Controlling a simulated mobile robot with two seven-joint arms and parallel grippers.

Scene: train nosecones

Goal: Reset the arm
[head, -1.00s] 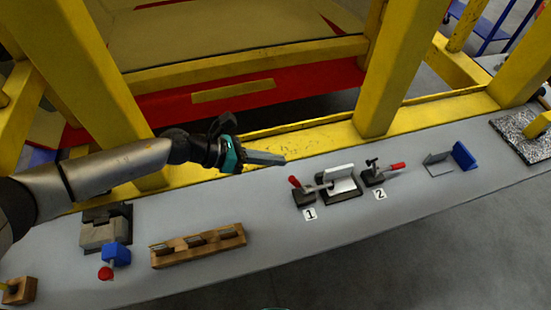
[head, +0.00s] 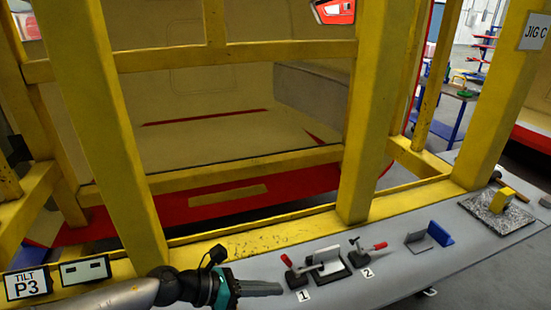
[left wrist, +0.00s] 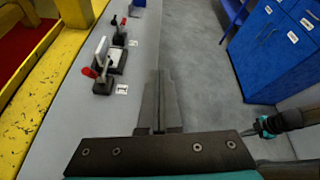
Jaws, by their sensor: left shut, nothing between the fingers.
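My left gripper (head: 278,288) comes in from the lower left of the head view, over the grey bench. It is shut and empty, its dark fingers pressed together and pointing right, left of the clamp marked 1 (head: 298,277). In the left wrist view its fingers (left wrist: 160,85) point away over the bench edge and floor. Part of my right arm, dark with a teal end (left wrist: 264,128), shows at the right of the left wrist view; its finger state is unclear there.
The grey bench (head: 400,275) holds the clamp marked 2 (head: 366,247), a blue bracket (head: 440,233) and a speckled plate (head: 488,208). A yellow frame (head: 130,150) stands behind. Blue cabinets (left wrist: 275,50) stand at the right in the left wrist view, across open floor.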

